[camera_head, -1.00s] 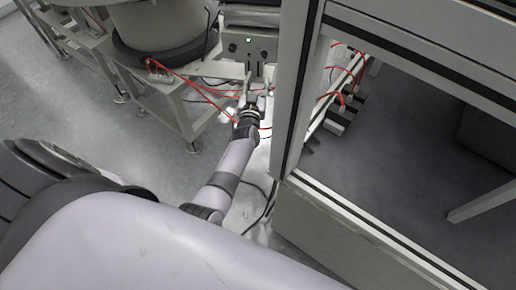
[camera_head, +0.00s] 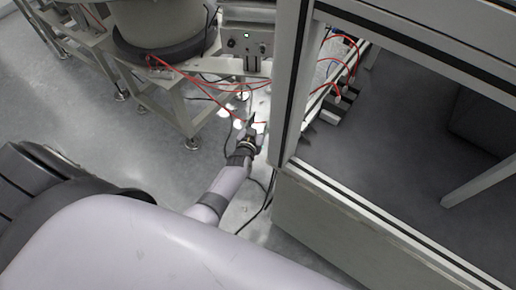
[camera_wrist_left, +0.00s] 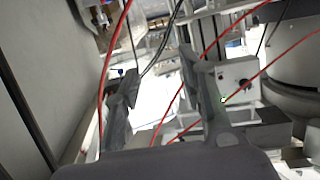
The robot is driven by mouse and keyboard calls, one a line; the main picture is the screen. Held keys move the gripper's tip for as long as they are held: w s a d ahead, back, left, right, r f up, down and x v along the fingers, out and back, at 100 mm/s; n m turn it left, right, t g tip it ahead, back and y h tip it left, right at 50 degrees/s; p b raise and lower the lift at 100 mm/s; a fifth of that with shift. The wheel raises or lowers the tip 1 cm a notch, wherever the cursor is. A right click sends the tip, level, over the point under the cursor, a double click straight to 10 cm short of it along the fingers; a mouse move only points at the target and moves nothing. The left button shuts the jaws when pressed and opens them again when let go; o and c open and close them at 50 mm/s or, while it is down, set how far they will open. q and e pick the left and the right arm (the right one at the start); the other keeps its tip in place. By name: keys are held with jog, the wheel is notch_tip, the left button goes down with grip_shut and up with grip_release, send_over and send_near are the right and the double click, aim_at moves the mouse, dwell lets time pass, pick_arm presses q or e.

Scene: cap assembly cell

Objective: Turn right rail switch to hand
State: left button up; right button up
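A grey control box (camera_head: 232,42) with a small lit green lamp (camera_head: 246,35) and dark knobs on its face stands at the top middle of the head view. The right knob (camera_head: 263,49) is small, and its setting cannot be read. In the left wrist view the box (camera_wrist_left: 238,72) is right of the fingers, partly covered by one finger and a red cable. My left gripper (camera_head: 251,122) is below the box and apart from it. In the left wrist view my left gripper (camera_wrist_left: 160,90) has its fingers spread, with nothing held. My right gripper is not in view.
A large round feeder bowl (camera_head: 160,30) on a metal frame (camera_head: 178,105) stands left of the box. A cabinet post (camera_head: 289,90) rises close on the right of my left arm. Red cables (camera_wrist_left: 190,75) hang near the fingers. Floor is free at the left.

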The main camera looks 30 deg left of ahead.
pick_arm(q)
jog(key=s+d+f+m+g+h, duration=0.1)
jog(key=s+d+f+g, duration=0.1)
jog(key=s+f, duration=0.3)
notch_tip(320, 180, down, 3)
jog(key=shift+s+d+r, duration=0.1)
jog(key=shift+s+d, duration=0.2)
jog(key=shift+s, duration=0.1)
jog(key=s+d+f+m+g+h, duration=0.1)
jog(key=s+d+f+g+h, duration=0.15)
jog(key=s+f, duration=0.75)
jog(key=s+f+g, duration=0.3)
jog(key=s+f, duration=0.1)
jog(key=s, duration=0.7)
jog(key=s+f+m+g, duration=0.1)
jog(key=s+f+g, duration=0.2)
jog(key=s, duration=0.9)
jog(key=s+f+m+g, duration=0.1)
jog(key=s+f+g, duration=0.2)
jog(key=s, duration=0.9)
notch_tip(320, 180, down, 2)
jog(key=shift+s+a+f+y, duration=0.15)
jog(key=shift+s+a+y, duration=0.05)
jog(key=shift+a+y, duration=0.15)
